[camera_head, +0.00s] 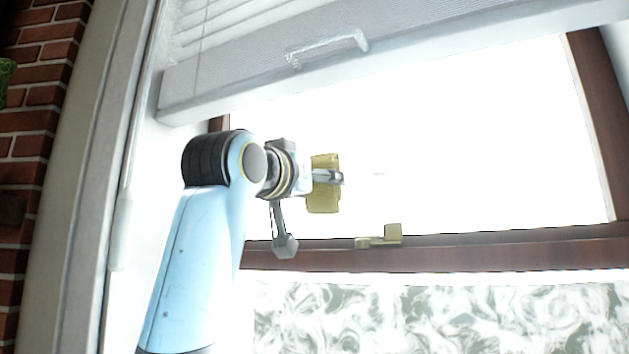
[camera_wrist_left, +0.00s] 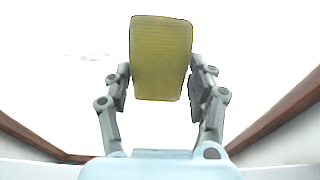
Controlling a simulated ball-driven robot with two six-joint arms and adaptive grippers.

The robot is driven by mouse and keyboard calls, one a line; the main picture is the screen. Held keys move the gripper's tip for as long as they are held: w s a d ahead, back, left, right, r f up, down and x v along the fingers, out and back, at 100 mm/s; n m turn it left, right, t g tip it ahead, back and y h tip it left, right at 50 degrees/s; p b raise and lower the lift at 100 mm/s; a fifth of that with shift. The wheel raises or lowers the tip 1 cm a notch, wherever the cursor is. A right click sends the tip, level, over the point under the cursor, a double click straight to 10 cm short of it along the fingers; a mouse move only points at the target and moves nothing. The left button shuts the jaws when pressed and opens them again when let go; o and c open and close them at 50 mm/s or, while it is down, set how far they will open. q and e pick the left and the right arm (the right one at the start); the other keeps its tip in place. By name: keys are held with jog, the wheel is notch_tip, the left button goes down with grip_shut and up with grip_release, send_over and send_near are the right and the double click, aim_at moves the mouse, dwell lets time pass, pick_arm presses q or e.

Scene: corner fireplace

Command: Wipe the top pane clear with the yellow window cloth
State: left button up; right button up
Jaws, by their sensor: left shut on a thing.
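The yellow window cloth (camera_head: 324,197) is a flat yellow pad in front of the left part of the top pane (camera_head: 470,150). My left gripper (camera_head: 340,177) is shut on the cloth; in the left wrist view the cloth (camera_wrist_left: 161,58) sits between its two fingers (camera_wrist_left: 158,92). I cannot tell whether the cloth touches the glass. The top pane is bright white, with a faint grey mark (camera_head: 379,174) just right of the gripper. A faint smudge (camera_wrist_left: 90,57) also shows left of the cloth in the left wrist view. My right gripper is not in view.
A pale blind (camera_head: 240,85) with a clear handle (camera_head: 328,45) hangs over the pane's upper part. A brass latch (camera_head: 385,237) sits on the brown sash rail (camera_head: 480,252) below. A patterned lower pane (camera_head: 430,318) is beneath. Brick wall (camera_head: 38,120) stands at left.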

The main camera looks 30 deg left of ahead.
pick_arm(q)
jog(key=shift+w, duration=0.6)
